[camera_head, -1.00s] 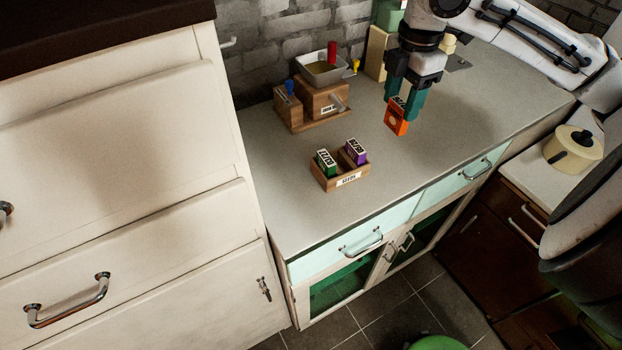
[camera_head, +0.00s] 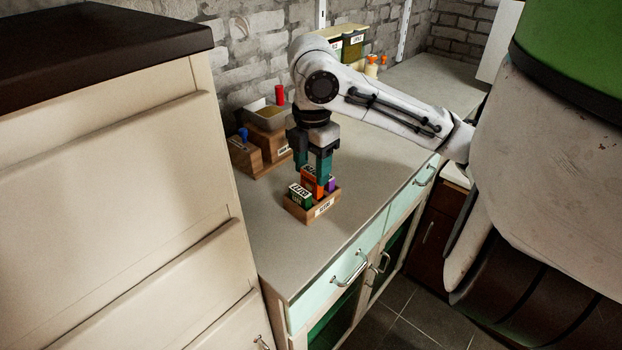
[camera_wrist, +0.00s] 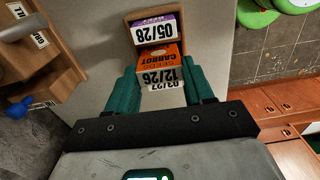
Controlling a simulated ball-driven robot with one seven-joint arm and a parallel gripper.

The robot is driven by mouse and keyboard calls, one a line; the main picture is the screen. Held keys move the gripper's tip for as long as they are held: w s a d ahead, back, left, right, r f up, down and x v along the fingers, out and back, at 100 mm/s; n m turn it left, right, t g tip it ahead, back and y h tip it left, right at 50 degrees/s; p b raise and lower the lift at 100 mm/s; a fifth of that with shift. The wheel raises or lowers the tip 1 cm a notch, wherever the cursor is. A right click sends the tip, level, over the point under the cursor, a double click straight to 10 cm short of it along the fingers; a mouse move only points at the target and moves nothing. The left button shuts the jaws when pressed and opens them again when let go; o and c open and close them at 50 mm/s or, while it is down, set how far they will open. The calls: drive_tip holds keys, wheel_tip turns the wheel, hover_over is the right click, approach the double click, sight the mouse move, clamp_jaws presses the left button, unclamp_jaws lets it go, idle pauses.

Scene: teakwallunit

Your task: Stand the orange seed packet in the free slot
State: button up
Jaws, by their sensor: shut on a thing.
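The orange seed packet (camera_head: 311,182) is between the teal fingers of my gripper (camera_head: 316,172), upright over the middle of the wooden seed box (camera_head: 325,208). In the wrist view the orange packet (camera_wrist: 160,65) shows its carrot print and date label, and my gripper (camera_wrist: 163,82) is shut on it. The green packet (camera_head: 298,196) stands in the box on the left, the purple packet (camera_head: 331,185) on the right. The purple packet (camera_wrist: 155,30) also shows in the wrist view. The orange packet's lower end is hidden; I cannot tell how deep it sits between the two.
A wooden stand (camera_head: 246,157) with a blue-handled thing and a grey tray (camera_head: 268,117) with a red cylinder are behind to the left. The grey counter (camera_head: 365,180) is clear to the right of the box. A tall cream cabinet (camera_head: 110,190) stands at the left.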

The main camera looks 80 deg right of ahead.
sight(312, 170)
drive_tip(key=shift+f, duration=1.45)
drive_tip(key=shift+f, duration=0.15)
drive_tip(key=o, duration=1)
wheel_tip(312, 170, up, 12)
drive_tip(key=p, duration=0.1)
drive_tip(key=shift+r, duration=0.2)
